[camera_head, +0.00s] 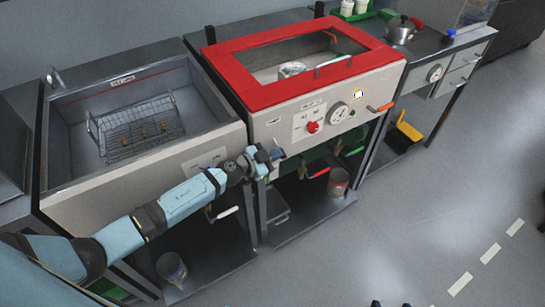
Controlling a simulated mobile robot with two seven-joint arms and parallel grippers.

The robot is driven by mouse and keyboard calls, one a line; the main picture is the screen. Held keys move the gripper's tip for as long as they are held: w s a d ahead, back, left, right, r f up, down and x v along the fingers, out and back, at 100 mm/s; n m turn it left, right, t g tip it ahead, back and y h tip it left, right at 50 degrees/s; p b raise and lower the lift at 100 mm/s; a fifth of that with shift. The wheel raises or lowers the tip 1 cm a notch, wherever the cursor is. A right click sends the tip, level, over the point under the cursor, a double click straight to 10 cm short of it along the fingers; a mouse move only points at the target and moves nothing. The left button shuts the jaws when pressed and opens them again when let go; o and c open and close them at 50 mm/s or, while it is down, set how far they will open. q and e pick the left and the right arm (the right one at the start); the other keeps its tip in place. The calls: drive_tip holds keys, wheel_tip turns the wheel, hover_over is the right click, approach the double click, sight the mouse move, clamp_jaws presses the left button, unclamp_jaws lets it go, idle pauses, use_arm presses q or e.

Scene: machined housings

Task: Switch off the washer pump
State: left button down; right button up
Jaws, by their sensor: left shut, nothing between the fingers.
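A washer cabinet with a red-framed, windowed lid (253,89) stands in the middle, its lid down. Its sloped front panel carries a red knob (313,127) on a white plate, a round gauge (339,113), a small lit button (358,94) and an orange-handled lever (386,107). The labels are too small to read, so I cannot tell which control is the pump's. My left gripper (277,154) is shut and empty, just below and left of the red knob, apart from it. The right gripper is not in view.
An open steel basin (207,101) with a wire basket (120,137) is at left; my left arm crosses its front. A white-handled lever (228,212) sticks out below it. Cans (338,183) stand on the lower shelves. A kettle-like pot (401,31) is at upper right.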

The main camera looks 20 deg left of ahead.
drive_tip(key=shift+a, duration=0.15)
use_arm(q)
drive_tip(key=shift+w+a+f+m, duration=0.15)
drive_tip(key=shift+f+m, duration=0.35)
drive_tip(key=shift+f, duration=0.3)
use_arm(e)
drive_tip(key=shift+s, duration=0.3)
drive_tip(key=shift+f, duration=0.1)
